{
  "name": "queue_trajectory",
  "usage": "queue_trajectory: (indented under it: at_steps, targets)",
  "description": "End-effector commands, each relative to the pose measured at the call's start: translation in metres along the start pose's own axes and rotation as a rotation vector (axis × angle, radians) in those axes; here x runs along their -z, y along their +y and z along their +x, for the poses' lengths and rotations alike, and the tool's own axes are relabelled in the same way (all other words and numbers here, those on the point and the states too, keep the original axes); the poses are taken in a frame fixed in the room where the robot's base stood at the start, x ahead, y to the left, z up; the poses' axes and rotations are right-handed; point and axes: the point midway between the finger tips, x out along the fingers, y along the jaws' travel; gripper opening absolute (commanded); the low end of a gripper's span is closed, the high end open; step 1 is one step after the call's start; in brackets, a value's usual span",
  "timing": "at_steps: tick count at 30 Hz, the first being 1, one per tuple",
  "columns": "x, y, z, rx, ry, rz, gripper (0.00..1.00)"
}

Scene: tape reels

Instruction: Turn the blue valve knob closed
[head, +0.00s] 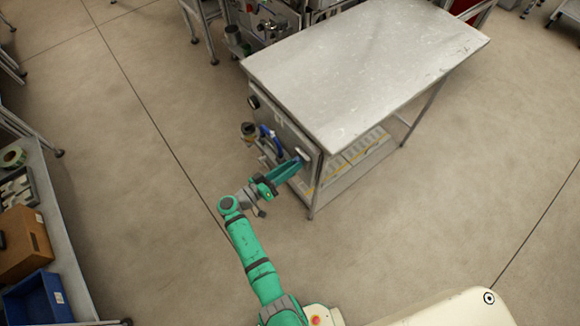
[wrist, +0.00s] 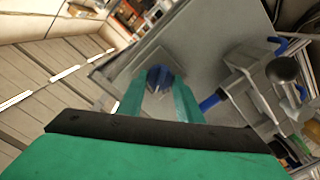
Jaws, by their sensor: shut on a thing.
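The blue valve knob (wrist: 159,77) is round and sits on a grey panel in the wrist view. My gripper (wrist: 160,88) has its two teal fingers on either side of the knob, shut on it. In the head view my gripper (head: 292,166) reaches the near end of the panel under the steel table. There the knob is mostly hidden by the fingers and too small to make out clearly.
The steel-topped table (head: 365,65) stands above the panel. Blue handles and pipe fittings (wrist: 245,85) project from the panel beside the knob. A bench (head: 55,215) with a blue bin (head: 38,300) stands at left. Open floor lies between.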

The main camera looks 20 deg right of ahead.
Motion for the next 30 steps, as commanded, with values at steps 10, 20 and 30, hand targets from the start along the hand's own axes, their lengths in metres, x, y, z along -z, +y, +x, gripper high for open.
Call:
queue_trajectory:
  at_steps: [10, 20, 30]
  targets:
    - [-0.0002, -0.0002, -0.0007, 0.000, 0.000, -0.330, 0.10]
    - [-0.0002, -0.0006, -0.0010, 0.000, 0.001, -0.643, 0.10]
    - [-0.0005, -0.0007, -0.0008, 0.000, 0.001, -0.925, 0.10]
